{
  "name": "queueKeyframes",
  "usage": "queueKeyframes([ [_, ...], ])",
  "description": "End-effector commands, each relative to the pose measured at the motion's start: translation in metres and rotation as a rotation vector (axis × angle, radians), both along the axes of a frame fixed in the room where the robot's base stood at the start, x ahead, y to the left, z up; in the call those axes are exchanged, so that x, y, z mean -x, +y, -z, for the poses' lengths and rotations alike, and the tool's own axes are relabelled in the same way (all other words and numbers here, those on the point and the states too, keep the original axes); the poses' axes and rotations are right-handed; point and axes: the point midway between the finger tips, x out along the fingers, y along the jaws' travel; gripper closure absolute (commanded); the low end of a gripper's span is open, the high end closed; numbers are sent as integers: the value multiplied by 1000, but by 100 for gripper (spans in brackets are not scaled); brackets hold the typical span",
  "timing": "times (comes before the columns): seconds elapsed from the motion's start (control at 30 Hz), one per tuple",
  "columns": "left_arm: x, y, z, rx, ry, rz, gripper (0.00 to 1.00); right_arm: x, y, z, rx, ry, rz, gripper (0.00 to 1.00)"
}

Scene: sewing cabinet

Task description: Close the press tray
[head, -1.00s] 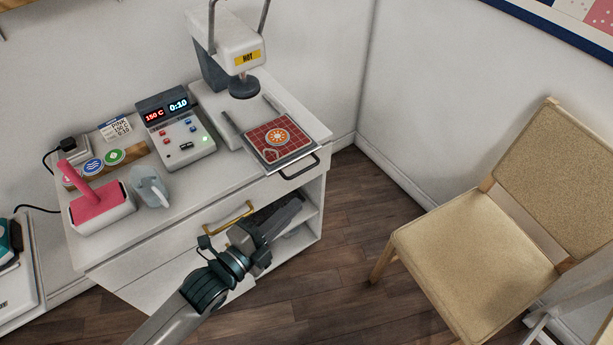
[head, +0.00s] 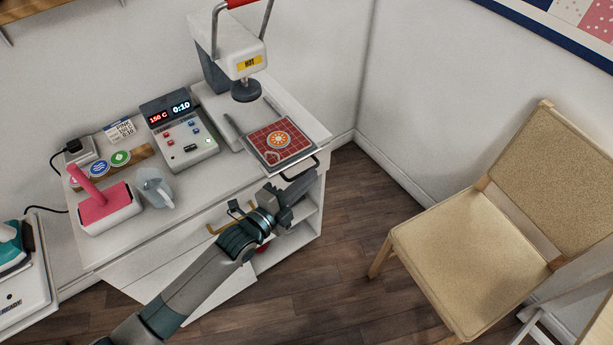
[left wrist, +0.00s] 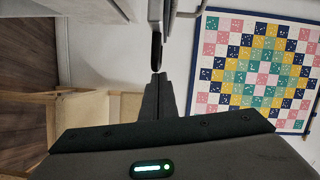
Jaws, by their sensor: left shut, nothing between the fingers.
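The press tray (head: 301,160) is pulled out at the front right of the white cabinet top, below the heat press (head: 238,55). A dark handle (head: 306,170) sits at the tray's front edge. My left gripper (head: 305,185) is shut and empty, just in front of and below the tray handle; whether they touch I cannot tell. In the left wrist view its closed fingers (left wrist: 158,90) point at a dark bar (left wrist: 156,52). My right gripper is not in view.
A control box (head: 182,130) reading 150 C and 0:10 stands left of the press. A pink-handled tool (head: 108,208) and a grey-blue object (head: 155,188) stand further left. A padded chair (head: 470,220) is at the right. Floor (head: 345,225) between is clear.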

Motion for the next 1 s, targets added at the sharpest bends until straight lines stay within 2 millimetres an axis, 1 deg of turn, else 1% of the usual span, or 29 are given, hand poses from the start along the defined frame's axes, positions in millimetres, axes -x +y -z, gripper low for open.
queueKeyframes([
  [0.1, -2, 1, 1, -1, 1, 0, 100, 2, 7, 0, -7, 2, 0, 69],
  [0.2, -2, 2, 1, 0, 0, 0, 100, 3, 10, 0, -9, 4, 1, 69],
  [0.43, -2, 2, 1, 0, 0, 0, 100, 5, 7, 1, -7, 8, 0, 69],
  [0.57, -6, 5, 1, -1, -1, -1, 100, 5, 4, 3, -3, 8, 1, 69],
  [0.67, -13, 10, 2, -3, -2, -2, 100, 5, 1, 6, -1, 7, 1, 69],
  [0.77, -25, 19, 2, -4, -4, -3, 100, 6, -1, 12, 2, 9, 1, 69],
  [0.87, -39, 29, 3, -4, -4, -3, 100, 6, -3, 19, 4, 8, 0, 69],
  [1.0, -64, 47, 4, -5, -5, -4, 100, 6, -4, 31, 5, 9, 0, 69],
])
